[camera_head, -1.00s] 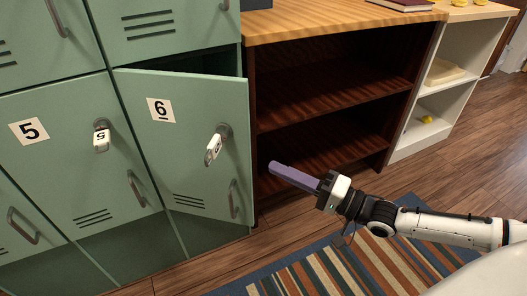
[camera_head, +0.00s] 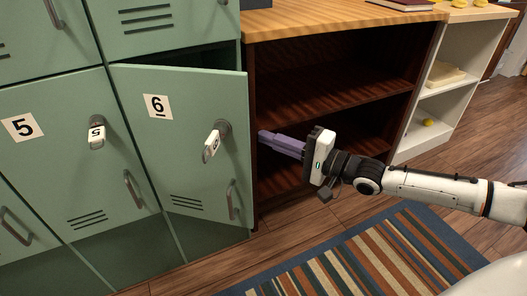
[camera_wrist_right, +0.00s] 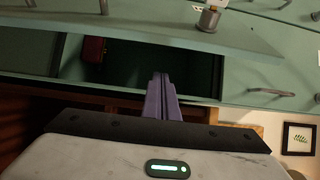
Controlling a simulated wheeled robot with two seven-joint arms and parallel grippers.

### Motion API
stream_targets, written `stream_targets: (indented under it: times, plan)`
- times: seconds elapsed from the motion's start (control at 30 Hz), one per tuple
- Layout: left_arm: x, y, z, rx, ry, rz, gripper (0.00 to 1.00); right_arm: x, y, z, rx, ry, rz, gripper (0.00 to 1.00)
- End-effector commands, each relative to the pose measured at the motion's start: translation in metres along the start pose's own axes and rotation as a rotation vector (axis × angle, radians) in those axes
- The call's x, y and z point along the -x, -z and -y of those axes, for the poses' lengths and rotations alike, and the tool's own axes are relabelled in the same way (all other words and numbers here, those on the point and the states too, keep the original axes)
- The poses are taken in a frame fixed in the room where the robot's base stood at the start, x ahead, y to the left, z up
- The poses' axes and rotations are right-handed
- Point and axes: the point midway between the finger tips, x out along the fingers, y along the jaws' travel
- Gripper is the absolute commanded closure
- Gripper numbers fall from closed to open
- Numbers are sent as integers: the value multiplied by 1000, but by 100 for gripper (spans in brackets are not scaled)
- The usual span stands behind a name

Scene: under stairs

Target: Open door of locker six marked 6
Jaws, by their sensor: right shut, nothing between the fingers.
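The green door of locker six (camera_head: 180,150) stands ajar, its right edge swung out from the frame with a dark gap along its top. It bears a "6" label (camera_head: 157,106), a lock with a tagged key (camera_head: 213,143) and a low handle (camera_head: 231,200). My right gripper (camera_head: 262,136) is shut and empty, its purple fingers pointing left just beside the door's free edge. In the right wrist view the fingers (camera_wrist_right: 161,82) point at the dark locker opening (camera_wrist_right: 120,62), with the door (camera_wrist_right: 150,28) above. Contact cannot be told. My left gripper is out of view.
Locker five (camera_head: 50,150), shut with a tagged key, is to the left. A brown wooden shelf unit (camera_head: 340,27) stands right of the lockers, behind my gripper. A dark red object (camera_wrist_right: 93,48) shows inside the opening. A striped rug (camera_head: 370,262) covers the floor in front.

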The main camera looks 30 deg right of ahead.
Motion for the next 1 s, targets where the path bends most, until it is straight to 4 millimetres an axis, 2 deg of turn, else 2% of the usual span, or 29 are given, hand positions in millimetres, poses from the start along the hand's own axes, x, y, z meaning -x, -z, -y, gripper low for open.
stream_targets:
  times: [0.1,0.3,0.53,1.0]
  plan:
    - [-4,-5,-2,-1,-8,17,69,-14,-1,0,-2,2,1,100]
    - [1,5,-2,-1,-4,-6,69,-5,-18,0,-4,-2,2,100]
    - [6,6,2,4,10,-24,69,0,-34,0,-5,-2,1,100]
    - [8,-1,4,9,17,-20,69,2,-38,0,0,0,0,100]
